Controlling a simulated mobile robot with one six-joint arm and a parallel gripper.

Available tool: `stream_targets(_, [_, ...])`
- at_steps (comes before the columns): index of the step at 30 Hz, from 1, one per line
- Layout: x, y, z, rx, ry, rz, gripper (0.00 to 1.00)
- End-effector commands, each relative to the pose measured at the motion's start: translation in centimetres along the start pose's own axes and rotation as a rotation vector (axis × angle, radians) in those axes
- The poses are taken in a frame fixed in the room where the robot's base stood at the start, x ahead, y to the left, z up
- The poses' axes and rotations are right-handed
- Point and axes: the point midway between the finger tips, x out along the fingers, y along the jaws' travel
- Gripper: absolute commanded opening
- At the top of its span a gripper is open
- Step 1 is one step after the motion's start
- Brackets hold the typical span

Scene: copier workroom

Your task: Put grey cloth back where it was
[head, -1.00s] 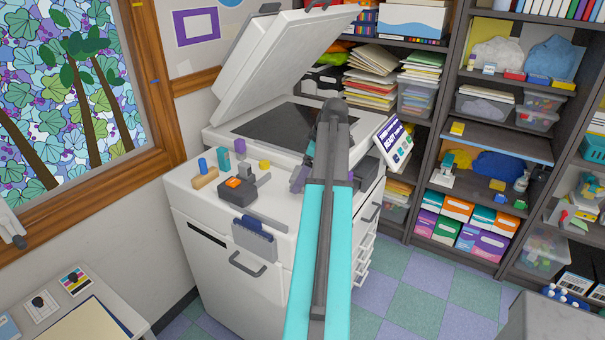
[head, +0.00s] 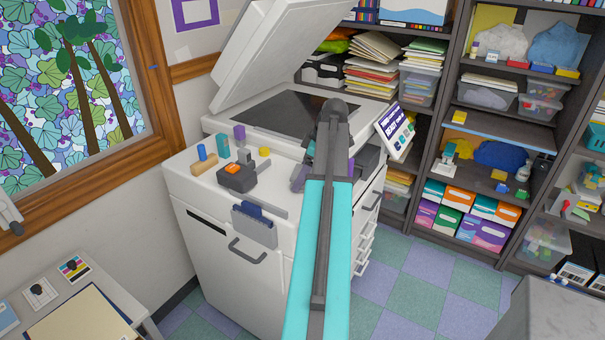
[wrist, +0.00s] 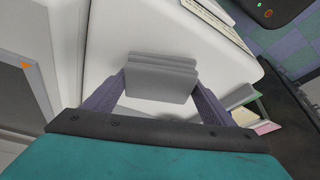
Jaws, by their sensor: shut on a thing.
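In the wrist view my gripper (wrist: 160,82) has its two purple-grey fingers on either side of a folded grey cloth (wrist: 162,68). The cloth shows as a small stack of flat layers, above or against the white copier surface; I cannot tell whether it touches. In the head view my teal arm reaches up to the copier (head: 235,275) and hides most of the gripper and the cloth. The copier lid (head: 275,45) stands raised over the dark glass (head: 290,112).
A tilted control panel (head: 396,128) is on the right. Shelves stand behind; the tiled floor (head: 420,285) at right is open.

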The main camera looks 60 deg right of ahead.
Motion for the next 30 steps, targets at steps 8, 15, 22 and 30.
stream_targets(8, [-0.04, 0.02, 0.04, 0.001, 0.000, 0.001, 0.56])
stream_targets(15, [0.14, 0.03, 0.14, 0.001, 0.000, 0.001, 0.56])
stream_targets(22, [0.41, 0.03, 0.29, 0.001, 0.000, 0.001, 0.56])
stream_targets(30, [0.58, 0.10, 0.48, 0.003, 0.000, 0.002, 0.84])
